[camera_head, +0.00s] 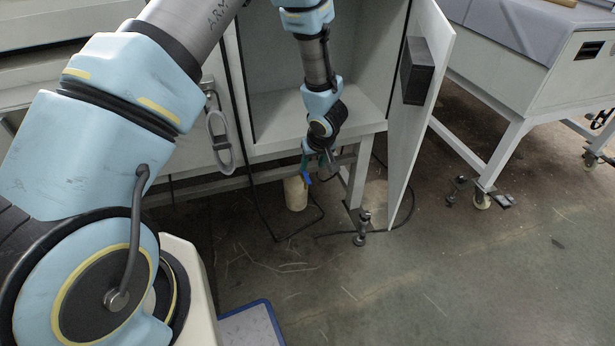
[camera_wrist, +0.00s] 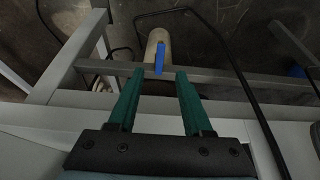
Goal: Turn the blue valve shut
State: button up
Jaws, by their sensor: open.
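The blue valve handle (camera_wrist: 160,58) shows in the wrist view, lying lengthwise just beyond my fingertips and between their lines. It sits over a pale cylinder (camera_wrist: 156,42). In the head view the blue handle (camera_head: 308,179) is a tiny spot under the cabinet, above the pale cylinder (camera_head: 295,194). My gripper (camera_wrist: 158,72) has two green fingers, spread apart with nothing between them. In the head view my gripper (camera_head: 318,163) points down at the cabinet's lower front edge, close to the handle. Whether a finger touches the handle cannot be told.
A grey frame bar (camera_wrist: 225,77) crosses under the cabinet close to the fingertips. A black cable (camera_wrist: 240,75) loops past on the right. The open cabinet door (camera_head: 418,100) stands right of my arm. A wheeled table (camera_head: 530,80) is farther right. The floor in front is mostly clear.

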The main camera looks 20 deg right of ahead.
aim_at(308, 179)
jog(key=b+x, duration=0.1)
jog(key=x, duration=0.8)
jog(key=shift+a, duration=0.1)
grip_shut()
dwell(1.2)
